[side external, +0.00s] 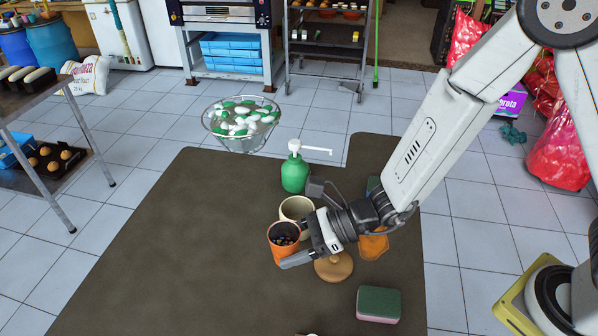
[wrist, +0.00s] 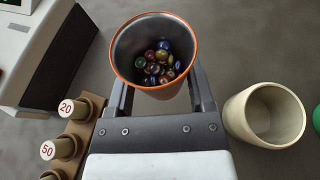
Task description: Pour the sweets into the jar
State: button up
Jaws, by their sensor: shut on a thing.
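An orange cup (side external: 283,243) with a grey inside holds several small, glossy, many-coloured balls (wrist: 155,62), which look like the sweets. My gripper (side external: 295,247) is shut on this cup, with one finger on each side in the wrist view (wrist: 158,92). The cup looks upright; I cannot tell whether its base touches the table. A cream, open-topped pot (side external: 297,207), perhaps the jar, stands just behind the cup in the side view. In the wrist view the pot (wrist: 236,115) is to the right of my gripper, and the part of its inside that shows is empty.
A green pump bottle (side external: 295,175) stands behind the pot. A round wooden piece (side external: 334,267), an orange cloth (side external: 373,247) and a sponge (side external: 378,304) lie nearby. Numbered weights (wrist: 72,109) and a grey-white device (wrist: 40,50) are left in the wrist view. The dark table's left side is clear.

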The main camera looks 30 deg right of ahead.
jog(key=d+f, duration=0.1)
jog(key=s+d+f, duration=0.1)
jog(key=d+f, duration=0.2)
jog(key=d, duration=0.1)
jog(key=shift+s+d+f, duration=0.2)
jog(key=shift+s+d, duration=0.05)
jog(key=shift+s, duration=0.1)
jog(key=shift+w+r, duration=0.1)
jog(key=shift+w, duration=0.05)
jog(key=shift+w+d+r+m+g, duration=0.2)
jog(key=shift+w+m+g, duration=0.3)
jog(key=shift+m, duration=0.2)
jog(key=shift+w+d+r+m+g, duration=0.15)
jog(key=shift+w+m+g, duration=0.25)
jog(key=shift+w+m, duration=0.25)
jog(key=shift+w+d+r+m+g+y, duration=0.15)
jog(key=shift+w+r+m+y, duration=0.1)
jog(key=shift+r, duration=0.25)
jog(key=shift+w+a+r+m+g+y, duration=0.1)
jog(key=shift+w+r+m+g+y, duration=0.1)
jog(key=shift+r, duration=0.25)
jog(key=m+g, duration=0.1)
jog(key=m, duration=0.1)
jog(key=w+r+m+g+y, duration=0.1)
jog(key=m, duration=0.1)
jog(key=r+m+g+y, duration=0.1)
jog(key=m, duration=0.1)
jog(key=shift+w+d+g, duration=0.25)
jog(key=shift+w+d, duration=0.1)
jog(key=shift+w, duration=0.05)
